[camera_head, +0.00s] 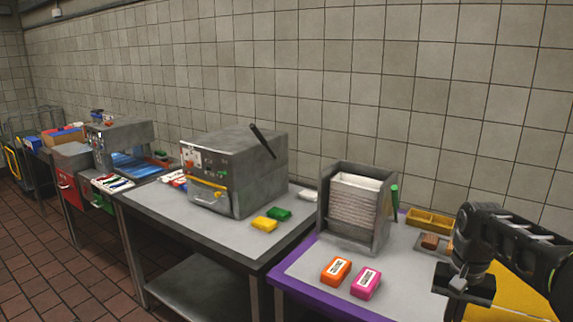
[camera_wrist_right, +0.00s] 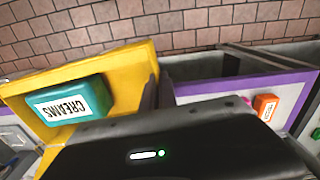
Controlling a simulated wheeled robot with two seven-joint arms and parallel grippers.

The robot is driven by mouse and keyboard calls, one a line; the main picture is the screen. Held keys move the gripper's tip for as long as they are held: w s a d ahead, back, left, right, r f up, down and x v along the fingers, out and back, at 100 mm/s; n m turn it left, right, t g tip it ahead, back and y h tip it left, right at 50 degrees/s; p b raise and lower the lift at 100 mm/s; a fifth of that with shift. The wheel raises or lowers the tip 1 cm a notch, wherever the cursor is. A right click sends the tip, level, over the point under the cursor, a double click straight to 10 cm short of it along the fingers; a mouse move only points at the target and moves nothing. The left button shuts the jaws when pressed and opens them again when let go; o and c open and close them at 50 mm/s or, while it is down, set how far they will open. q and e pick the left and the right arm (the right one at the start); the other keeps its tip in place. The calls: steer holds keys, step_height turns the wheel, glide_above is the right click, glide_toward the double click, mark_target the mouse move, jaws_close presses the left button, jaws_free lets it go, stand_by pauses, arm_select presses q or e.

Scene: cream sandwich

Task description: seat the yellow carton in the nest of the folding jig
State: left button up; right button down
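A small yellow carton (camera_head: 264,224) lies on the grey middle table, beside a green carton (camera_head: 279,213) and in front of a grey metal machine. I cannot pick out the folding jig or its nest with certainty. A low grey fixture with a brown block (camera_head: 430,241) sits on the purple-edged table, partly behind my right arm. My right gripper (camera_head: 465,284) hangs at the right, well away from the yellow carton; its finger opening is not clear. In the right wrist view its dark body fills the bottom. My left gripper is not in view.
An upright grey rack (camera_head: 333,237) of white sheets stands on the purple-edged table (camera_head: 300,270), with orange (camera_head: 336,270) and pink (camera_head: 365,283) cartons in front. A yellow divided tray (camera_head: 430,221) is behind. A teal carton (camera_wrist_right: 76,101) lies on a yellow surface (camera_wrist_right: 125,78).

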steer(key=w+a+f+n+b, duration=0.2)
steer(key=a+f+n+b, duration=0.4)
steer(key=a+f, duration=1.1)
step_height(320, 180, down, 3)
steer(key=b, duration=0.3)
steer(key=shift+w+f+b, duration=0.2)
steer(key=shift+w+b, duration=0.15)
steer(key=s+f, duration=0.4)
steer(key=f, duration=1.1)
steer(key=shift+s, duration=0.1)
